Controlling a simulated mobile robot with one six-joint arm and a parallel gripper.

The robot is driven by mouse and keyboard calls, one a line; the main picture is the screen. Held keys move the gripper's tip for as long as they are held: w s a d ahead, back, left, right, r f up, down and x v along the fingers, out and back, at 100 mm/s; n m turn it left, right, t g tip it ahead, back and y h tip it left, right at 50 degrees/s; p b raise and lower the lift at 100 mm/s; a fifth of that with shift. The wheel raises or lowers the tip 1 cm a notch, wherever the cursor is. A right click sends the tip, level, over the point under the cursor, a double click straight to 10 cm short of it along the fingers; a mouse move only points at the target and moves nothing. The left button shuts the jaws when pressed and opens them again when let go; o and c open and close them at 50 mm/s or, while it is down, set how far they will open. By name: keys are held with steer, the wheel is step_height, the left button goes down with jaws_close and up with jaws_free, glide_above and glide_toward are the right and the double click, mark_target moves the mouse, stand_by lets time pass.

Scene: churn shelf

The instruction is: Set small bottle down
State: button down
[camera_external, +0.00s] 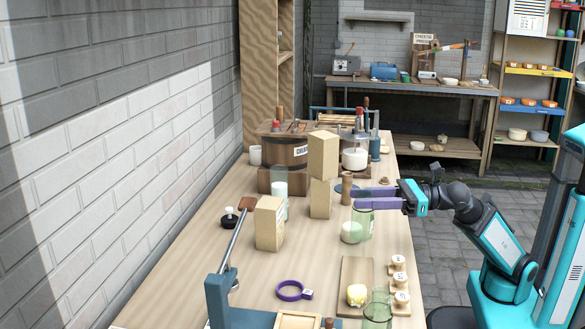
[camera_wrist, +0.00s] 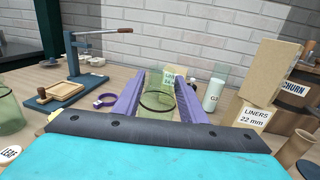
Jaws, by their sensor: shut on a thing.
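The small bottle (camera_external: 365,219) is a see-through green glass vessel with an open round top. In the external view it hangs upright under my gripper (camera_external: 355,198), low over the right side of the wooden table, and I cannot tell whether its base touches. In the wrist view the bottle (camera_wrist: 157,106) is between the two purple fingers of my gripper (camera_wrist: 160,77), which are shut on it. A white round object (camera_external: 350,232) shows beside and partly behind the bottle.
Two stacked tan boxes (camera_external: 322,160), another tan box (camera_external: 269,224) and a white bottle (camera_external: 280,202) stand left of my gripper. Nearer are a purple ring (camera_external: 291,291), a board (camera_external: 352,269), several labelled spools (camera_external: 398,264) and another green glass (camera_external: 378,308). Bare tabletop lies around the ring.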

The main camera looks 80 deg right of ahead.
steer(key=shift+w+r, duration=0.1)
steer(key=shift+w+a+p, duration=0.35)
steer(key=shift+w+p, duration=0.25)
steer(key=shift+p, duration=0.4)
steer(key=w+a+p, duration=0.4)
steer(key=w+p, duration=0.4)
steer(key=p, duration=0.6)
steer(key=shift+f, duration=0.4)
steer(key=w, duration=0.1)
steer(key=w+a, duration=0.1)
steer(key=w, duration=0.1)
steer(key=w+a+f+p, duration=0.1)
steer(key=w, duration=0.1)
steer(key=shift+a, duration=0.1)
steer(key=shift+f+b, duration=0.7)
steer(key=shift+f, duration=1)
